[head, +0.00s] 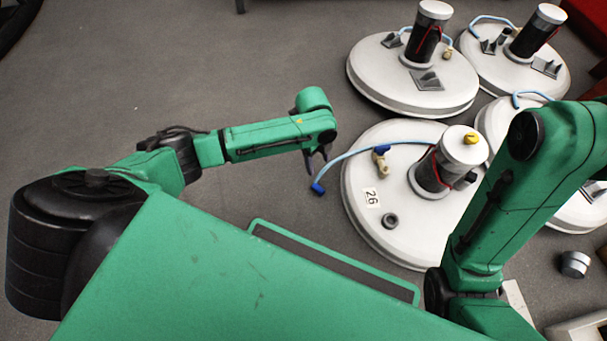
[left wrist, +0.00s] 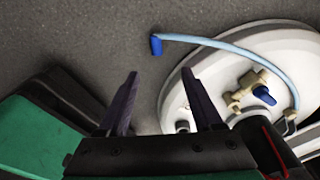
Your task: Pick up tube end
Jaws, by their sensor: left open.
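A light blue tube (head: 352,153) runs from the nearest white scrubber tank (head: 362,222), marked 26, out past its left rim. The tube's dark blue end (head: 318,187) hangs beyond the rim over the grey floor. My left gripper (head: 316,170) is close above and beside the tube end in the head view. In the left wrist view the left gripper (left wrist: 160,100) is open with nothing between its fingers. The tube end (left wrist: 156,45) lies ahead of the fingertips there, apart from them. My right gripper is not seen; only my right arm shows in the head view.
Several more white tanks (head: 383,82) with black and white cylinders stand at the upper right. A brass valve with a blue handle (head: 381,158) sits on the nearest tank. A small metal cylinder (head: 574,264) lies at the right.

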